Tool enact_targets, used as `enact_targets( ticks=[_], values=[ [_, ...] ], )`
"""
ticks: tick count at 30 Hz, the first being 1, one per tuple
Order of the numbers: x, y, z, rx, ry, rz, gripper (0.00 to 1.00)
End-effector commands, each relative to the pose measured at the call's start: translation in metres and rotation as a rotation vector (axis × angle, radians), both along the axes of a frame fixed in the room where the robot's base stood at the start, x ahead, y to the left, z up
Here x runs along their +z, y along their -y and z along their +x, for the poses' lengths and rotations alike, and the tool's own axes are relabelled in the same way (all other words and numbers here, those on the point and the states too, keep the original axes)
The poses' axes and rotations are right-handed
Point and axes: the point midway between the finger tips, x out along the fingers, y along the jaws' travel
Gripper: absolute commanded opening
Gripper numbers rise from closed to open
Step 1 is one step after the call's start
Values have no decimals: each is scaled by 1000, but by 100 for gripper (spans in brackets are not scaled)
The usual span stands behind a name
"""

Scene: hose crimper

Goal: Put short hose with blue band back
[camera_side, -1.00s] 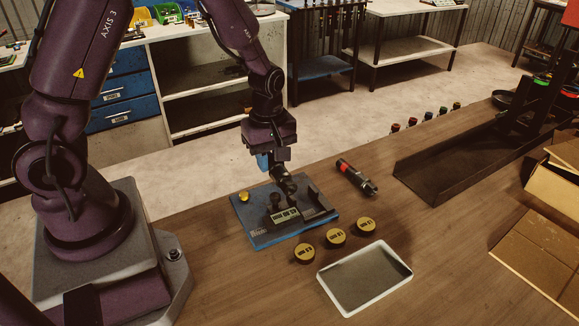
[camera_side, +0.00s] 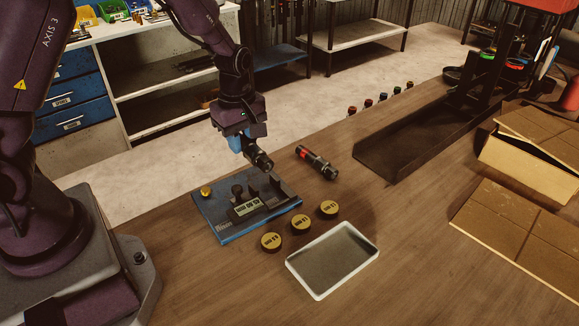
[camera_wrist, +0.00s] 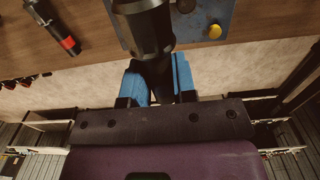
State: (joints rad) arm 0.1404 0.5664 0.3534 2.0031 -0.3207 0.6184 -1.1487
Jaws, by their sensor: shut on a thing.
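My gripper (camera_side: 243,143), with blue fingers, is shut on a short black hose (camera_side: 259,158) and holds it tilted above the back part of the blue-based fixture (camera_side: 211,218). In the wrist view the black hose (camera_wrist: 150,32) sits between the blue fingers (camera_wrist: 158,85). No blue band can be made out on the hose; the fingers may hide it. The fixture carries a dark block with a display, a dark knob and a yellow button (camera_side: 206,191). Its plate also shows in the wrist view (camera_wrist: 197,22).
A red-banded hose (camera_side: 317,163) lies on the table right of the fixture. Three yellow-topped discs (camera_side: 300,223) and a white-rimmed tray (camera_side: 318,291) are in front. A long dark trough (camera_side: 400,150), cardboard boxes (camera_side: 525,235) and several small coloured-ended pieces (camera_side: 382,98) are farther right.

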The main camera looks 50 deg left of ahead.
Motion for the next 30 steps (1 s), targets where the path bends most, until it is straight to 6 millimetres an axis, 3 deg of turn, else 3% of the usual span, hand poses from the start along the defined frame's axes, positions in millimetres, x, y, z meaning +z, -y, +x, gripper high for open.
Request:
enact_targets(
  ticks=[11,15,21,26,30],
  values=[
    [-39,-13,81,-2,-6,-4,0],
    [-66,-16,103,-2,-9,-4,0],
    [-87,-19,122,-2,-6,-5,0],
    [-96,-20,129,-2,-6,-5,0],
    [-117,-20,130,-1,-7,-5,0]
  ],
)
